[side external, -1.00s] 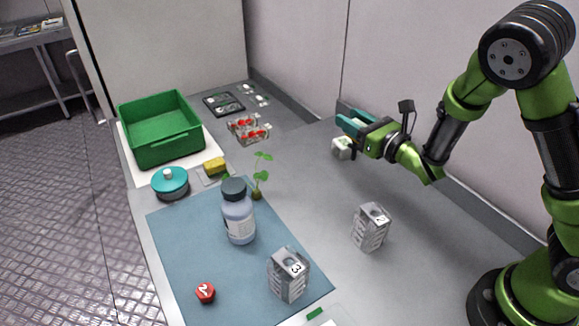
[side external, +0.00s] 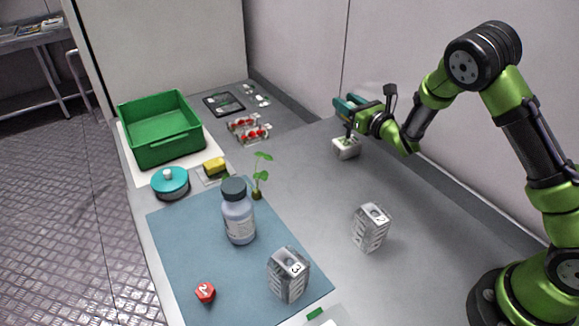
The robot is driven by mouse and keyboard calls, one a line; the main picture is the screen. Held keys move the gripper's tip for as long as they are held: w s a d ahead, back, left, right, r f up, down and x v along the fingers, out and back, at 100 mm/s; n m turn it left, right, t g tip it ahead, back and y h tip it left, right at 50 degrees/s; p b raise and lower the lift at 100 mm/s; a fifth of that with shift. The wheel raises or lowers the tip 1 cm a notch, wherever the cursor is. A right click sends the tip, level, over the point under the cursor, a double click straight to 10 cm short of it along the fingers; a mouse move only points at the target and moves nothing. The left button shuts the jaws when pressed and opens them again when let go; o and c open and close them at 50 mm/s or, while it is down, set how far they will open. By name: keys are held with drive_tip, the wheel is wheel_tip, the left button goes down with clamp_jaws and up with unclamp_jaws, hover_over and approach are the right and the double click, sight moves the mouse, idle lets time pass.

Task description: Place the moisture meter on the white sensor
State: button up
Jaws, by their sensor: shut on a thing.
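The white sensor (side external: 346,150) is a small white block on the grey table, near the back wall and below my gripper. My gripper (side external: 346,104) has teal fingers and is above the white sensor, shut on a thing. A small, dark, narrow piece (side external: 349,131) shows between the fingers and the top of the white sensor. It may be the moisture meter, but it is too small to be sure. I cannot tell whether it touches the sensor.
A metal block marked 2 (side external: 371,228) stands on the open grey table. A blue mat (side external: 185,250) carries a bottle (side external: 238,218), a block marked 3 (side external: 288,275) and a red piece (side external: 205,292). A seedling (side external: 260,178), berry packs (side external: 248,130) and green crate (side external: 165,145) are left.

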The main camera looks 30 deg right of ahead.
drive_tip(key=shift+f, duration=0.35)
drive_tip(key=shift+f, duration=0.2)
drive_tip(key=o, duration=1.1)
